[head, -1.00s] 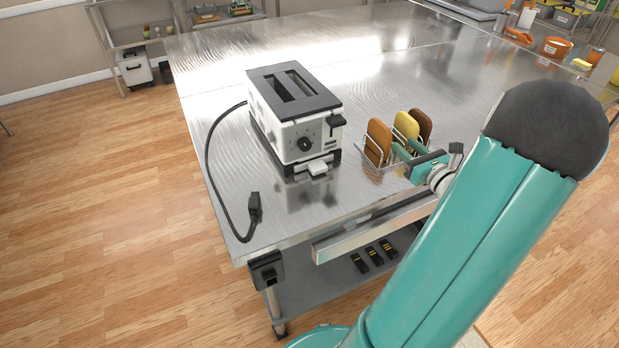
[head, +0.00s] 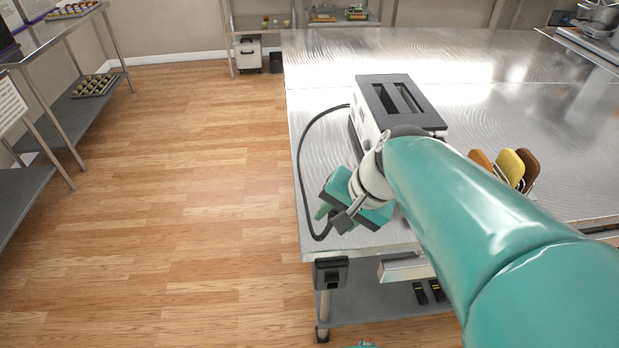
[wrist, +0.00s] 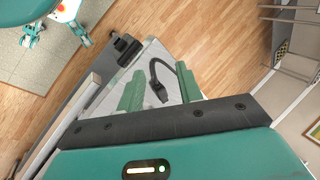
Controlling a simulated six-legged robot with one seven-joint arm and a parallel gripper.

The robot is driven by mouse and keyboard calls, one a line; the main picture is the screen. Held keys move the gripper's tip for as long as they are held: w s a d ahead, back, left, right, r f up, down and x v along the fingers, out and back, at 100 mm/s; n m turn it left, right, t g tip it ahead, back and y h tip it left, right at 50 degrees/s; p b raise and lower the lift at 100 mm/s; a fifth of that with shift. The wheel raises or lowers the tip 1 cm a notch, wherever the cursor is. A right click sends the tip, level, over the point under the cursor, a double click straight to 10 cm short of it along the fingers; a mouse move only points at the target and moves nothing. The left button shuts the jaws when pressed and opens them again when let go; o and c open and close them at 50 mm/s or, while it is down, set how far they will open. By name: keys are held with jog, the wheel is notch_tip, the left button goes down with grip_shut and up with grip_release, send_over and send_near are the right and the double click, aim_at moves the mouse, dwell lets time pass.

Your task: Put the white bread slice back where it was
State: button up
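Three bread slices stand side by side at the right in the head view: an orange-brown one (head: 481,159), a pale yellow one (head: 510,166) and a dark brown one (head: 529,169). None looks plainly white; the pale yellow middle one is the lightest. The toaster (head: 402,97) has two dark, empty-looking slots and is partly behind my arm. My gripper (head: 323,211) is over the table's front left corner, away from the slices. In the wrist view its two green fingers (wrist: 158,72) are apart with nothing between them.
A black cord (head: 301,165) curves from the toaster along the left edge of the steel table (head: 460,103); its plug (wrist: 159,92) lies below my fingers. Wooden floor is open at the left. A shelf with a tray (head: 93,85) stands far left.

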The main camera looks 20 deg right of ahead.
jog(key=s+a+r+n+t+h, duration=0.1)
jog(key=s+a+r+n+h, duration=0.1)
jog(key=n, duration=0.6)
notch_tip(320, 180, up, 2)
jog(key=shift+s+a+t+h, duration=0.15)
jog(key=shift+s+t+h, duration=0.25)
jog(key=shift+s+h, duration=0.5)
jog(key=shift+s+d, duration=0.1)
jog(key=shift+d, duration=0.1)
